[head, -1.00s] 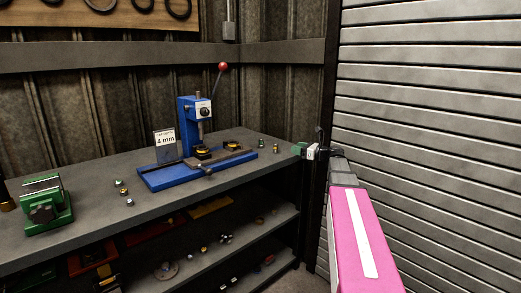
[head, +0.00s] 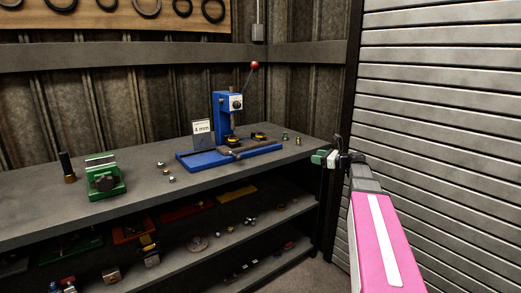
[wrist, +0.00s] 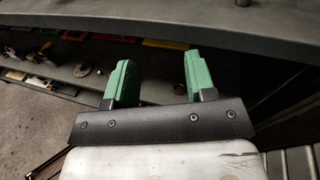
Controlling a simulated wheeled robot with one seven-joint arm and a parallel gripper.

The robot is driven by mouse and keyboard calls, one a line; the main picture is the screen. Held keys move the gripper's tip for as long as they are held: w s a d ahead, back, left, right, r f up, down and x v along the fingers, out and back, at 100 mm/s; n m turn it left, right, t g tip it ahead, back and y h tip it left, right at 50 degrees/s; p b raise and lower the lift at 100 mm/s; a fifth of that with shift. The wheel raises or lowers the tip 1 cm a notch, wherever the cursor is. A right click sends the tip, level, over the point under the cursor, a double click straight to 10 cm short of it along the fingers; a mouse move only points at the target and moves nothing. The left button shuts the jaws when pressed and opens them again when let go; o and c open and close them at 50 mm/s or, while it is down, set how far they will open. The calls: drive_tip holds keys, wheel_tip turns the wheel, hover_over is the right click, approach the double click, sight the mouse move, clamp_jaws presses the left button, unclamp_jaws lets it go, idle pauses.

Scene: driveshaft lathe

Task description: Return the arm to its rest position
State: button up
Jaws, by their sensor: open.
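My gripper (head: 323,158) is at the end of my pink arm, in front of the right end of the bench (head: 130,195). In the wrist view its two green fingers (wrist: 156,84) stand well apart with nothing between them. Beyond the fingers are the bench's front edge and the dark space under its top. The arm reaches forward at the right of the head view, beside the slatted shutter.
A blue lever press (head: 228,110) with a "4 mm" card (head: 202,128) stands on the bench. A green vise (head: 104,177) and small nuts (head: 172,180) are to its left. Lower shelves (head: 230,230) hold loose parts. The slatted shutter (head: 450,130) is close at right.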

drive_tip(key=s+a+f+n+g+h, duration=0.35)
drive_tip(key=s+f+n, duration=0.3)
drive_tip(key=f, duration=0.35)
drive_tip(key=s+a+f+n+g+h, duration=0.25)
drive_tip(key=s+a+f+n, duration=0.25)
drive_tip(key=s+f, duration=0.3)
drive_tip(key=s+f+n+g+h, duration=0.4)
drive_tip(key=s+f+n+h, duration=0.2)
drive_tip(key=s+f+n, duration=0.6)
drive_tip(key=shift+s+d+h, duration=0.4)
drive_tip(key=shift+s, duration=0.35)
drive_tip(key=shift+f, duration=0.1)
